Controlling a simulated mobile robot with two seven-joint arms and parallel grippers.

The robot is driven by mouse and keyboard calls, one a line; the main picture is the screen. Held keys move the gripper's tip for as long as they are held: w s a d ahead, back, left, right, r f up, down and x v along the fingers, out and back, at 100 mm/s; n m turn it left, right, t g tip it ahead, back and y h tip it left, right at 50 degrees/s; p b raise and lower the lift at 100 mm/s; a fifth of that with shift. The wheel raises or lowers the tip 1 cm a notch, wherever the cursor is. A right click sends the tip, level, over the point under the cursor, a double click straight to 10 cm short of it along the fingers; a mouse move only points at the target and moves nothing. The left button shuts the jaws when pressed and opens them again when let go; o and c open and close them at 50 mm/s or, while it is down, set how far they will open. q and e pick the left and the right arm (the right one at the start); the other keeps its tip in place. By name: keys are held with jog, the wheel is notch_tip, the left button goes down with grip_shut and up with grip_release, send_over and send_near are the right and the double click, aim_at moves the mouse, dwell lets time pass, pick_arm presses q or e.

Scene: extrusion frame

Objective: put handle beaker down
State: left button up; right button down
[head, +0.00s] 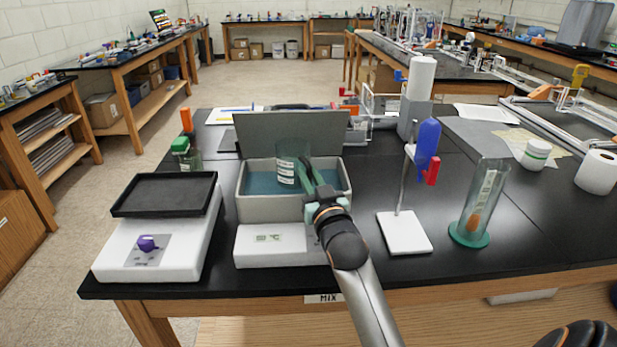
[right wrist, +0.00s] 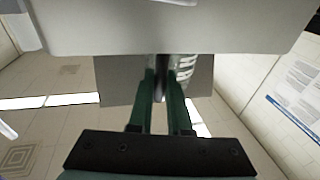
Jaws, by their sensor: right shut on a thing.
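The handle beaker (head: 288,160) is a clear greenish glass vessel with a white label. It is upright over the open basin of the grey water bath (head: 277,211), and its lower part overlaps the blue water. Whether it touches the bottom I cannot tell. My right gripper (head: 308,172) reaches over the bath's front and is shut on the beaker's right side, at its handle. My left gripper is out of view.
The bath's raised lid (head: 290,130) stands behind the basin. A white device with a black tray (head: 165,194) is close on the left. A stand with a white base (head: 404,233) and a tall glass cylinder (head: 483,200) are on the right. Black bench top is free between them.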

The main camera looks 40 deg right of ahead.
jog(key=shift+w+f, duration=0.1)
jog(key=shift+w, duration=0.1)
jog(key=shift+f, duration=0.5)
jog(key=shift+f, duration=0.15)
jog(key=c, duration=0.9)
grip_release()
jog(key=shift+o, duration=0.2)
